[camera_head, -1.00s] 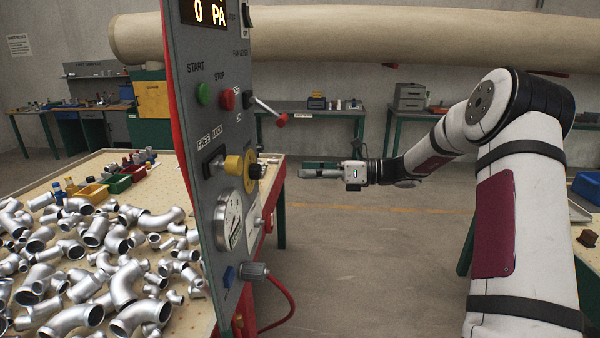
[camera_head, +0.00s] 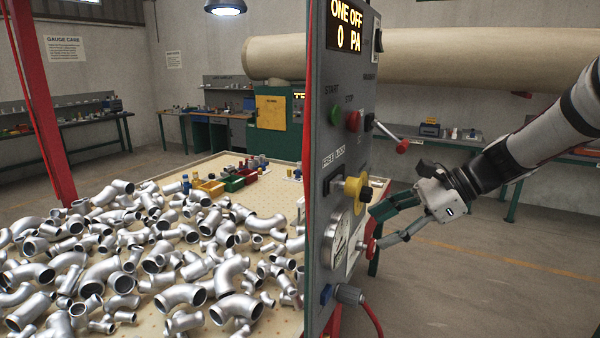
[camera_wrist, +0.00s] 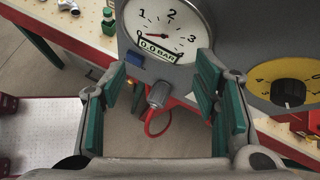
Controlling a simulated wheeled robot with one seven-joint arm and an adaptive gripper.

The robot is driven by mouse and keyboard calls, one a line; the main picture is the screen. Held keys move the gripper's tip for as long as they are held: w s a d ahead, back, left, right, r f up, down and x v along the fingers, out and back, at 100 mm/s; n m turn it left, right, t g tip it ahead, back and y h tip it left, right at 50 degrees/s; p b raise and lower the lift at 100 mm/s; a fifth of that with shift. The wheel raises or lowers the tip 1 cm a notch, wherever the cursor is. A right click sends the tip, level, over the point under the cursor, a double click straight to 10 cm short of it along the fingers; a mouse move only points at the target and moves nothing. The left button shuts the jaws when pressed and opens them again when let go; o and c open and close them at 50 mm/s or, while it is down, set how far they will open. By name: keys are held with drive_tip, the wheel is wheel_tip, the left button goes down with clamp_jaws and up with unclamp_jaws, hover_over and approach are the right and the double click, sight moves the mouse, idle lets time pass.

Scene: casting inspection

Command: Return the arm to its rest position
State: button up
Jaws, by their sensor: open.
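My gripper (camera_head: 388,227) is open and empty, in front of the grey control panel (camera_head: 345,110). In the head view its fingers point left toward the panel, near the pressure gauge (camera_head: 340,240) and a red knob (camera_head: 371,247). I cannot tell whether a finger touches the knob. In the wrist view the two green-padded fingers (camera_wrist: 165,95) stand wide apart below the gauge (camera_wrist: 165,28), which reads 0.0 bar. A grey connector (camera_wrist: 158,95) with a red hose shows between them. My arm reaches in from the right.
A table (camera_head: 150,175) left of the panel carries many silver pipe fittings (camera_head: 190,262) and small coloured bins (camera_head: 233,183). The panel also has a yellow rotary switch (camera_head: 355,190) and a red-tipped lever (camera_head: 402,146). Open floor (camera_head: 480,280) lies to the right.

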drive_tip(key=s+d+r+n+t+h, duration=0.1)
drive_tip(key=s+n+h, duration=0.4)
drive_tip(key=s+n, duration=0.4)
drive_tip(key=s+d+r+n+t+h, duration=0.1)
drive_tip(key=s+n+h, duration=0.4)
drive_tip(key=s, duration=1.1)
drive_tip(key=n+t, duration=0.1)
drive_tip(key=n, duration=0.2)
drive_tip(key=shift+s+r+n, duration=0.15)
drive_tip(key=shift+r+n, duration=0.15)
drive_tip(key=shift+n, duration=0.1)
